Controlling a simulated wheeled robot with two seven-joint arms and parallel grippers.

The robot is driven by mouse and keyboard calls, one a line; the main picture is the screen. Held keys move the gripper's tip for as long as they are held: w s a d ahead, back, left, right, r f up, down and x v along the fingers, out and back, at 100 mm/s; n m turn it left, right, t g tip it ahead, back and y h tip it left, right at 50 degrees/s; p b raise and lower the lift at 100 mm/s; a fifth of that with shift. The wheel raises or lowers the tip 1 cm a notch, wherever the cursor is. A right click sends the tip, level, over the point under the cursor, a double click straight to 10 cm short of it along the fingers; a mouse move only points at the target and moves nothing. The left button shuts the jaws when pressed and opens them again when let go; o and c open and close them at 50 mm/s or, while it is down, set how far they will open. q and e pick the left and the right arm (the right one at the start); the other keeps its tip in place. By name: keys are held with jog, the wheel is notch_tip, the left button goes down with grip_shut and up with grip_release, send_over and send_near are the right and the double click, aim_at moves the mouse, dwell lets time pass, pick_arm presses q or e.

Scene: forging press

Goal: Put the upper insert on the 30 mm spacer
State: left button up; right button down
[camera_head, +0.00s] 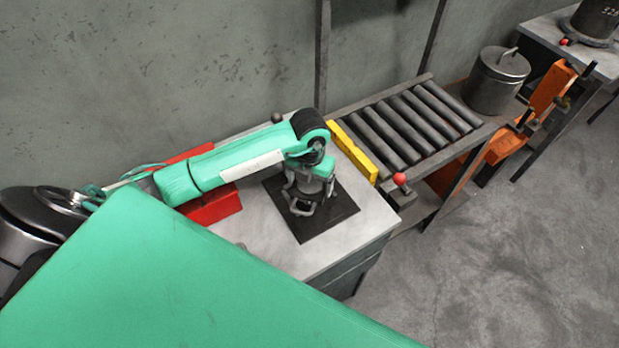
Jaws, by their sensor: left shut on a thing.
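My left gripper (302,207) reaches in from the left on a green arm. It points down over a black square mat (325,222) on the grey table. It is shut on a small dark part, mostly hidden by the fingers and wrist. I cannot tell whether this part is the upper insert, or whether it touches the mat. I cannot make out the 30 mm spacer for certain. My right gripper is not in view.
A red block (210,207) lies on the table (366,236) behind my arm. A yellow bar (353,150) separates the table from a roller conveyor (410,124). A lidded grey metal pot (495,82) stands past the rollers. A dark cylinder (597,18) stands on a far table.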

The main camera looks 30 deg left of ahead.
aim_at(310, 184)
pick_arm(q)
jog(key=o, duration=1.9)
jog(key=shift+f, duration=0.1)
jog(key=shift+r, duration=0.35)
notch_tip(310, 184, up, 12)
jog(key=b, duration=0.3)
jog(key=shift+f, duration=0.2)
jog(key=shift+s+d+f, duration=0.1)
